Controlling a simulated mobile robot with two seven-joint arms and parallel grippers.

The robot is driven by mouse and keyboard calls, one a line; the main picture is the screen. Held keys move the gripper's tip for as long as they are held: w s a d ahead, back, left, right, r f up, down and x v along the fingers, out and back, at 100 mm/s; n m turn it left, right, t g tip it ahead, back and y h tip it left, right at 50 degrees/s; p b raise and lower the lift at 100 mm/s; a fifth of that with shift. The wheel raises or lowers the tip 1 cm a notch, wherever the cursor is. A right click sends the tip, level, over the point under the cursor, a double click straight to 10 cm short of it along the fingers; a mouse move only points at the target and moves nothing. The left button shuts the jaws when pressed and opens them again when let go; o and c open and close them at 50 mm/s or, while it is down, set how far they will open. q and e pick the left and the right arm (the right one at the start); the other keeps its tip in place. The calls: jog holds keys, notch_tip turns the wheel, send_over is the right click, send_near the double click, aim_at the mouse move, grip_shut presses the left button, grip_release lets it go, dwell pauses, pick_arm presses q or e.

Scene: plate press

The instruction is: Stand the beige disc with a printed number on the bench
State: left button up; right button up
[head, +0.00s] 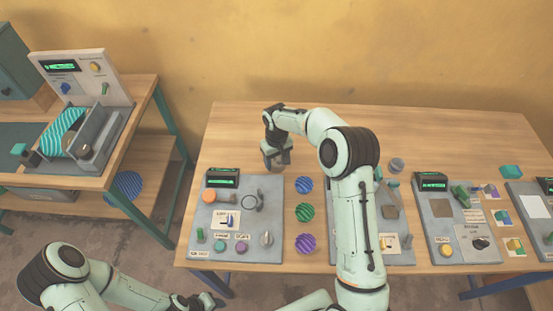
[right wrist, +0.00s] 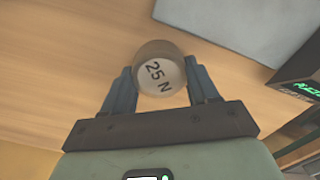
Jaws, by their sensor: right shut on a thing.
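The beige disc (right wrist: 158,73) with the printed "25 N" sits between the two fingers of my right gripper (right wrist: 160,88), which is shut on it. Its printed face is toward the wrist camera. In the head view my right gripper (head: 277,160) is over the bench (head: 240,120), just behind the left grey panel. Whether the disc touches the wood cannot be told. My left gripper (head: 203,300) is low in the head view, in front of the bench; its jaws are too small and dark to read.
A grey panel (head: 270,190) with knobs and a display stands close in front of the right gripper. Striped blue (head: 304,185), green (head: 305,212) and purple (head: 306,243) discs lie right of it. A grey cylinder (head: 397,165) stands farther right. The bench's back left is clear.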

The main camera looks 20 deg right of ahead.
aim_at(276, 160)
jog(key=shift+r, duration=0.1)
jog(key=o, duration=1.2)
jog(key=shift+f, duration=0.2)
notch_tip(276, 160, up, 12)
jog(key=shift+r+p, duration=0.2)
jog(key=shift+p, duration=0.25)
